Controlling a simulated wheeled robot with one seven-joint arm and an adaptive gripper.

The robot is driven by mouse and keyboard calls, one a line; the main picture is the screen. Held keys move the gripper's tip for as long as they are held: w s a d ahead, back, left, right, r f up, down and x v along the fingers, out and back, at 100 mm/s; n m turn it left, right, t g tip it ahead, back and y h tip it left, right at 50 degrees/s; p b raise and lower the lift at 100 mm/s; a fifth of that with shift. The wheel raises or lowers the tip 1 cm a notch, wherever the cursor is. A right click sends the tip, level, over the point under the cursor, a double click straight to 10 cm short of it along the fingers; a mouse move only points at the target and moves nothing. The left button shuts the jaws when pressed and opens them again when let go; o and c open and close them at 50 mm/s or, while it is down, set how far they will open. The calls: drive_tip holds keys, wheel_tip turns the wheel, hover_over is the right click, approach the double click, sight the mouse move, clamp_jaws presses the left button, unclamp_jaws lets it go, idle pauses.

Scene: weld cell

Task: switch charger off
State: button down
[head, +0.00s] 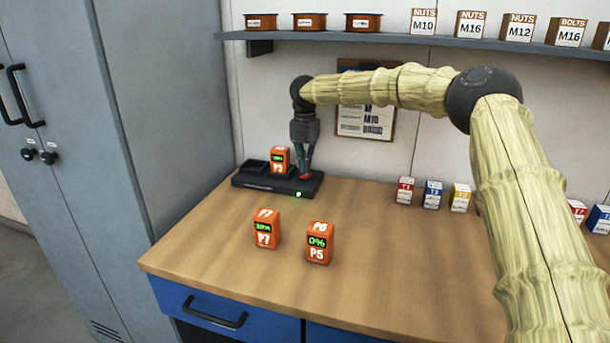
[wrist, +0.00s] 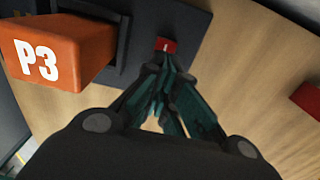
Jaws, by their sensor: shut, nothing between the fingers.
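The charger (head: 262,184) is a black dock at the back left of the bench. A green light (head: 299,194) glows on its front right. An orange battery marked P3 (head: 280,158) stands in one of its slots; it also fills the left of the wrist view (wrist: 60,50). A red switch (wrist: 165,45) shows on the charger just beyond my fingertips in the wrist view. My gripper (head: 305,174) is shut and empty, pointing down over the charger's right end, close to the switch. I cannot tell whether the fingertips touch the switch.
Two orange batteries, P7 (head: 266,229) and P5 (head: 319,243), stand on the bench (head: 400,270) in front of the charger. Small red, blue and yellow boxes (head: 432,195) stand to the right. A shelf (head: 400,39) runs above. A grey locker (head: 150,110) stands at the left.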

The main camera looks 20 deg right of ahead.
sight(305, 175)
drive_tip(key=shift+f, duration=1.2)
idle(1.0)
drive_tip(key=shift+r, duration=0.15)
drive_tip(key=shift+r+p, duration=2.85)
drive_tip(key=shift+r, duration=0.55)
